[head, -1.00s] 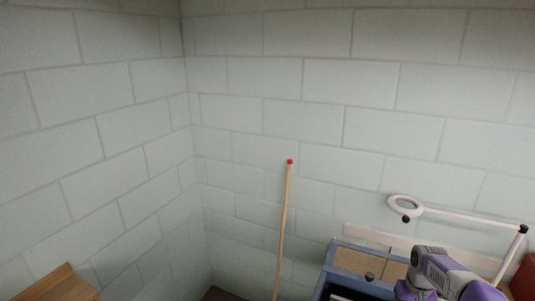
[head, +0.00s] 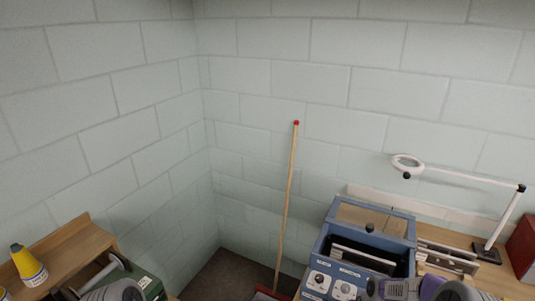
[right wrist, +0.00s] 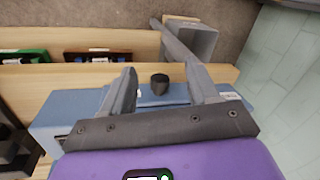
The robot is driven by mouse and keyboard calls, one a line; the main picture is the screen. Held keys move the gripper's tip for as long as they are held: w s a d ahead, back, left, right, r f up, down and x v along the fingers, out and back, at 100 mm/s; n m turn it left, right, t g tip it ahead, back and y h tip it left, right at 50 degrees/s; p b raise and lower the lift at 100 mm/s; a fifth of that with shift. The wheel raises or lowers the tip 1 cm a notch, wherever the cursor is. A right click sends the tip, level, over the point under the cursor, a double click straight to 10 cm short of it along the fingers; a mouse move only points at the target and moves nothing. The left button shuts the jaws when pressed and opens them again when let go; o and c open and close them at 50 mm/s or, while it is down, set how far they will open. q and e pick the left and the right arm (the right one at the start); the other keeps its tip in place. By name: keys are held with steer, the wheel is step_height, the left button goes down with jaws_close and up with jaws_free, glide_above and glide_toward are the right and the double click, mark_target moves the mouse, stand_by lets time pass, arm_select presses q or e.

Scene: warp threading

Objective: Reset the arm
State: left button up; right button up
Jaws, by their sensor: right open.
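My right gripper (right wrist: 160,82) is open and empty in the right wrist view. Its two grey fingers point over a blue box, with a black knob (right wrist: 160,84) showing between the fingertips; I cannot tell how far below the knob is. In the head view, a purple and grey part of my right arm shows at the bottom right, in front of the blue machine (head: 322,262). Neither gripper's fingers show in the head view.
The blue machine has dials and an open dark bay. A white ring lamp (head: 407,163) stands on the bench at right, near a red box (head: 523,248). A thin wooden stick with a red tip (head: 290,195) stands upright. A yellow bottle (head: 29,266) sits on the left bench.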

steer(key=s+a+f+y+b, duration=0.1)
steer(key=s+a+f+b, duration=0.3)
steer(key=a+f, duration=0.6)
arm_select(q)
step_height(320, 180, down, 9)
steer(key=b, duration=0.4)
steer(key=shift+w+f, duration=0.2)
arm_select(e)
steer(key=s+a+f, duration=0.3)
steer(key=s+f, duration=0.2)
steer(key=s, duration=0.2)
steer(key=s+a+f, duration=0.4)
steer(key=s+f, duration=0.1)
steer(key=s, duration=0.3)
steer(key=shift+m+y, duration=0.3)
steer(key=shift+y, duration=0.1)
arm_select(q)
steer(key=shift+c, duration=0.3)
arm_select(e)
steer(key=shift+c, duration=0.2)
